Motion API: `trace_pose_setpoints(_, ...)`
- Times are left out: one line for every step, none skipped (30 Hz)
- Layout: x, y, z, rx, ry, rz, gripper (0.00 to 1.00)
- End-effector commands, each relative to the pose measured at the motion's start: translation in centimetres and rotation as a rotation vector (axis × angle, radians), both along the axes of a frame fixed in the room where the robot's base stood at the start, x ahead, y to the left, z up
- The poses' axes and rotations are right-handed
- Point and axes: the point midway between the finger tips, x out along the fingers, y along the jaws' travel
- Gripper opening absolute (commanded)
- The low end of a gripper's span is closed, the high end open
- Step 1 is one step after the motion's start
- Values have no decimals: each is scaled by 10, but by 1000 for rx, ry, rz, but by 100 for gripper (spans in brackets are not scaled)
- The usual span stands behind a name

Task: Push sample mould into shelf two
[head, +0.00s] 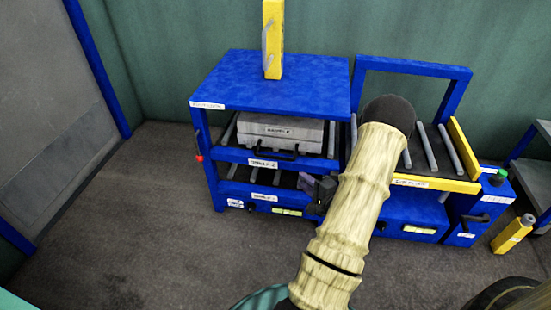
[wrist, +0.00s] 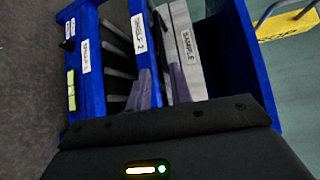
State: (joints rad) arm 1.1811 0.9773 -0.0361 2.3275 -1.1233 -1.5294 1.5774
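The sample mould (head: 280,131) is a grey box with a black handle on its front. It sits on the rollers of shelf two (head: 230,155), the upper bay of the blue rack, with its front near the shelf's front edge. In the wrist view the mould's face (wrist: 184,45) carries a SAMPLE label, beside the shelf two edge (wrist: 135,12). My gripper (head: 312,187) is in front of the rack, low and right of the mould. In the wrist view my gripper (wrist: 163,85) shows two purple fingers apart with nothing clearly held. My black gripper body hides part of the rack.
The lower shelf (head: 235,187) shows bare rollers. A yellow piece (head: 272,45) stands on the rack's blue top (head: 225,75). To the right is a roller bed (head: 425,150) with a yellow bar and blue frame. A yellow object (head: 510,233) stands on the floor. Floor at left is clear.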

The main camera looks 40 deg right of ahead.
Motion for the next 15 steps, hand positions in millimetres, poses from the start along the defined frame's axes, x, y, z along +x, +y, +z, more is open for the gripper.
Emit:
trace_pose_setpoints(5,0,-2,-2,-1,2,22)
trace_pose_setpoints(8,0,-3,-3,-1,2,22)
trace_pose_setpoints(13,0,-4,-4,-1,3,22)
trace_pose_setpoints(18,0,-5,-4,-2,3,22)
trace_pose_setpoints(22,-1,-6,-4,-2,3,22)
trace_pose_setpoints(29,-1,-7,-5,-2,4,22)
trace_pose_setpoints(34,-2,-8,-6,-2,4,22)
trace_pose_setpoints(40,-2,-9,-5,-2,4,22)
trace_pose_setpoints(46,-2,-10,-5,-2,4,22)
trace_pose_setpoints(52,-3,-11,-5,-2,3,22)
trace_pose_setpoints(57,-3,-11,-6,-2,4,22)
trace_pose_setpoints(64,-4,-12,-5,-2,2,22)
trace_pose_setpoints(69,-4,-13,-6,-2,3,22)
trace_pose_setpoints(75,-4,-14,-7,-2,5,22)
trace_pose_setpoints(82,-5,-14,-5,-3,3,22)
